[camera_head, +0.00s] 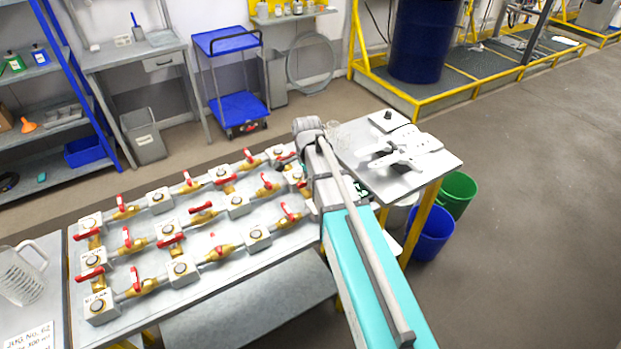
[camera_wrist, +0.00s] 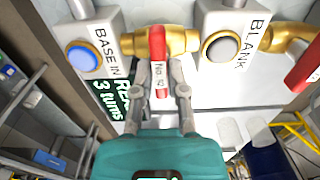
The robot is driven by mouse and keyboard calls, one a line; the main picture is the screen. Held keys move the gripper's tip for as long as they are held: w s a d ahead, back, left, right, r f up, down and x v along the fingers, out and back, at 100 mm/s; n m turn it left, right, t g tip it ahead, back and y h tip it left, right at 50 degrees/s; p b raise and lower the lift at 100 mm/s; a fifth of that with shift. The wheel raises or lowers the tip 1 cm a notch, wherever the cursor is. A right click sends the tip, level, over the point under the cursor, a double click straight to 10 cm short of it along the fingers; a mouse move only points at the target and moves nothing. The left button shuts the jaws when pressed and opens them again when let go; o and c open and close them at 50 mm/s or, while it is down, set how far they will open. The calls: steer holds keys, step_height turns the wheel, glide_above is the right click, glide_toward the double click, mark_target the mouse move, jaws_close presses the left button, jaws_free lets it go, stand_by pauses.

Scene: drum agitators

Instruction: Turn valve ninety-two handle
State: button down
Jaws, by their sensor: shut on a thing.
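In the wrist view, a red valve handle (camera_wrist: 158,45) sits on a brass valve body (camera_wrist: 180,42) between two grey blocks. It points down in the picture, with a white tag starting "No."; the digits are small and hard to read. My gripper (camera_wrist: 158,88) has one finger on each side of the handle's lower part and is shut on it. In the head view my arm hides the gripper and most of this valve at the right end of the pipe board (camera_head: 215,262).
In the wrist view, a block with a blue button (camera_wrist: 83,56) is marked "BASE IN" and another (camera_wrist: 221,47) "BLANK". Another red handle (camera_wrist: 305,70) is close on the right. In the head view, a side table (camera_head: 445,158) and blue bin (camera_head: 430,235) stand right of the board.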

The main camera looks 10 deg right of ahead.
steer(key=shift+w+a, duration=0.15)
steer(key=shift+w, duration=0.05)
steer(key=c, duration=0.7)
jaws_free()
steer(key=shift+o, duration=0.2)
steer(key=shift+s, duration=0.25)
